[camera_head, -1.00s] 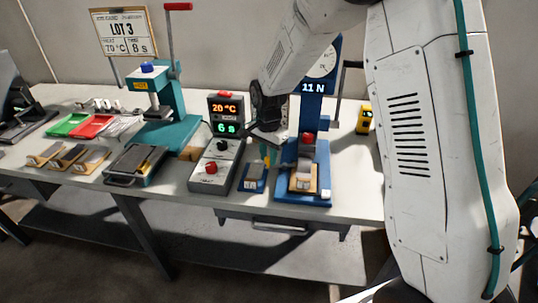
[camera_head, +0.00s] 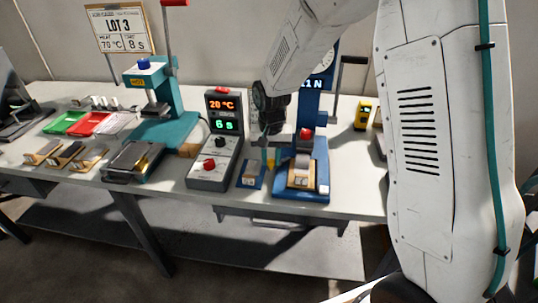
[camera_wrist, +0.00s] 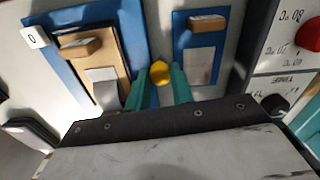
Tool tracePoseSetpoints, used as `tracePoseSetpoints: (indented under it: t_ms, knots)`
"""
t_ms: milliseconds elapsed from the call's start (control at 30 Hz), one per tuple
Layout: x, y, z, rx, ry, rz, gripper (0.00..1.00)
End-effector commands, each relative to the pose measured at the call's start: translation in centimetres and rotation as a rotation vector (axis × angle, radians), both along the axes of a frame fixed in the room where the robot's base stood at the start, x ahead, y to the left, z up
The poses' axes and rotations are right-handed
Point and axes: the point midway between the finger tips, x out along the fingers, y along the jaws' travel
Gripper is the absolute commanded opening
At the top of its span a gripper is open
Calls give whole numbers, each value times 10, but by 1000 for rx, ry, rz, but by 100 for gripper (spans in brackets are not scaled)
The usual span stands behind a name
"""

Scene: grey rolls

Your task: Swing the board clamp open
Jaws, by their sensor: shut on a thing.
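The blue test stand (camera_head: 314,192) holds a wooden board (camera_head: 301,174) with a grey strip on it. It also shows in the wrist view as a blue base (camera_wrist: 63,24) with the board (camera_wrist: 101,38) and a grey metal plate (camera_wrist: 102,84). A small yellow knob (camera_wrist: 160,71) sits beside the board, between the teal fingers of my gripper (camera_wrist: 160,82), which is shut on it. In the head view my gripper (camera_head: 270,158) is low at the stand's left side. The clamp's hinge and arm cannot be made out.
A teal press (camera_head: 165,130) and a dark tray (camera_head: 130,168) are farther left. A yellow device (camera_head: 363,115) stands behind right.

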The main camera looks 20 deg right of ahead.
Motion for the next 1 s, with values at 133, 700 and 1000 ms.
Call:
tracePoseSetpoints:
  t_ms: [133, 700, 1000]
  knots:
    - [-6, -4, 1, 0, -1, 139, 0]
    - [-22, -20, 1, 0, -2, 581, 0]
    - [-24, -24, 1, 0, -2, 675, 0]
